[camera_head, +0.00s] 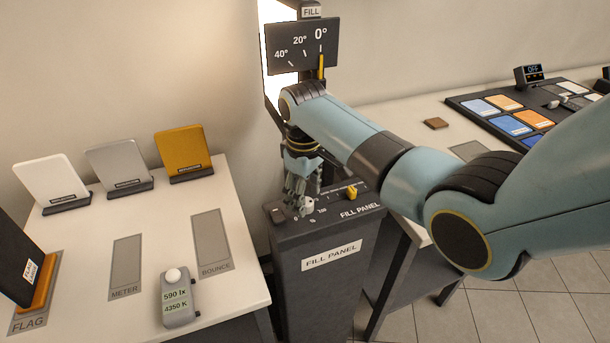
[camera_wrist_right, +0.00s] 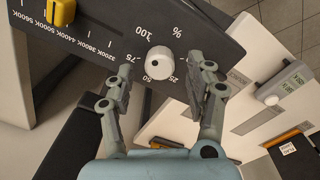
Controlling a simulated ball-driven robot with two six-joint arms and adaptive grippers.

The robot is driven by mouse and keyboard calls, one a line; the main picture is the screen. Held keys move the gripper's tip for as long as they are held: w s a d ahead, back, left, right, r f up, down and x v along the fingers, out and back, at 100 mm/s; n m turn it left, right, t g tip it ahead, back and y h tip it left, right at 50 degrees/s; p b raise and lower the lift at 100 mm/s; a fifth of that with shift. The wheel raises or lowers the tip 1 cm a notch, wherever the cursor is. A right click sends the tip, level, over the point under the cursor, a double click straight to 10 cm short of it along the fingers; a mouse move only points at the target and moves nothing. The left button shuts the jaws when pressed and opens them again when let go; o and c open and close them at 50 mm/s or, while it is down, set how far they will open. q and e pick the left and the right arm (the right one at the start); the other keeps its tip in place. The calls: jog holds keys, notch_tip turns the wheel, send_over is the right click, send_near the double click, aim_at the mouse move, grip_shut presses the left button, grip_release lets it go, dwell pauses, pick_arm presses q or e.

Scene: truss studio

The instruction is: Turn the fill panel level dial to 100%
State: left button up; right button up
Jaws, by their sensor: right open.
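The fill panel (camera_head: 325,232) is a dark pedestal with controls on its sloped top. Its white round level dial (camera_wrist_right: 159,63) shows in the right wrist view, with marks 25, 50, 75 and 100 around it. A small dark mark sits on the dial's face; I cannot tell which number it indicates. The dial (camera_head: 306,207) is partly hidden by my right gripper in the head view. My right gripper (camera_head: 301,186) points down at the dial. It is open, with its fingertips (camera_wrist_right: 159,76) on either side of the dial; contact is unclear. My left gripper is not in view.
A yellow slider (camera_head: 352,192) stands on the panel's colour-temperature scale beside the dial. A light meter (camera_head: 177,299) and upright cards (camera_head: 183,152) are on the left table (camera_head: 90,245). A control desk (camera_head: 525,112) is at right. The tilt sign (camera_head: 302,46) hangs behind my arm.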

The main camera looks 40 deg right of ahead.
notch_tip(320, 180, up, 10)
jog(key=shift+a+r, duration=0.15)
jog(key=shift+r, duration=0.05)
jog(key=shift+s+f, duration=0.1)
dwell(0.4)
